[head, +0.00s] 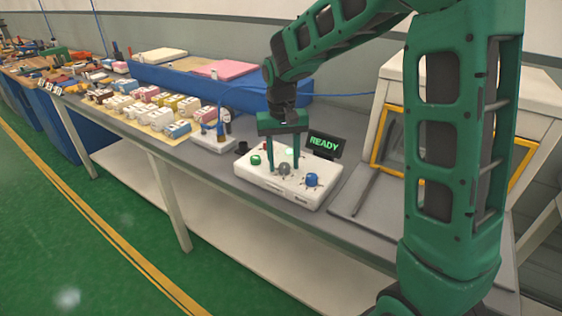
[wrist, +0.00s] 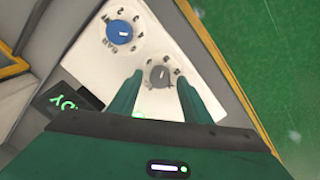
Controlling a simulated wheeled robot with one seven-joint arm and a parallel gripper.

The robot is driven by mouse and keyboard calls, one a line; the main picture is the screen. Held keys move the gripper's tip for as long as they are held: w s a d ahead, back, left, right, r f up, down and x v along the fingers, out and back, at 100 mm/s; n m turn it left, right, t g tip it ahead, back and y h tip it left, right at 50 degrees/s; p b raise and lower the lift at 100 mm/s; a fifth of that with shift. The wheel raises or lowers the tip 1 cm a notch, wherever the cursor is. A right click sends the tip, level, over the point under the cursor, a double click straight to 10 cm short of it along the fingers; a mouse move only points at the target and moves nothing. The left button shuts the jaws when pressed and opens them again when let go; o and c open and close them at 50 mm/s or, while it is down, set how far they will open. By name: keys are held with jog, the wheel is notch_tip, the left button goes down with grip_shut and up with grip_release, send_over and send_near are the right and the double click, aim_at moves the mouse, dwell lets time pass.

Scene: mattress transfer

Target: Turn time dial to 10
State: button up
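A white control box (head: 262,181) sits on the grey bench with a small black display (head: 325,142) reading READY. A grey dial (head: 284,169) is in the middle of its top, with a blue dial (head: 312,180) to the right and a green knob or button (head: 256,160) to the left. My gripper (head: 284,171) points down over the box, open, one finger on each side of the grey dial. In the wrist view the grey dial (wrist: 160,76) shows between the fingertips (wrist: 159,79) with gaps beside it. The blue dial (wrist: 119,32) has a BAR label; the grey dial's markings are partly hidden.
A machine with a yellow-edged frame (head: 383,137) stands right of the box. Left are a smaller white device (head: 212,140), several coloured blocks (head: 150,105) and a blue tray (head: 165,77) with pads. The green floor (head: 90,230) in front is clear.

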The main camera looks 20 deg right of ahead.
aim_at(283, 164)
notch_tip(283, 164, up, 11)
jog(key=shift+a+f, duration=0.15)
jog(key=shift+a, duration=0.1)
dwell(0.3)
jog(key=shift+d, duration=0.1)
jog(key=s+d+m, duration=0.1)
jog(key=s+d, duration=0.7)
jog(key=s+d+f+m, duration=0.1)
jog(key=s+d+f, duration=0.1)
jog(key=s, duration=0.6)
jog(key=s+d+f+m, duration=0.1)
jog(key=s+d+f, duration=0.2)
jog(key=s, duration=0.5)
jog(key=s+d+f, duration=0.2)
jog(key=s+d, duration=0.1)
jog(key=s, duration=0.5)
jog(key=shift+d+f+m+y, duration=0.2)
jog(key=shift+f+m+y, duration=0.1)
jog(key=shift+m, duration=0.1)
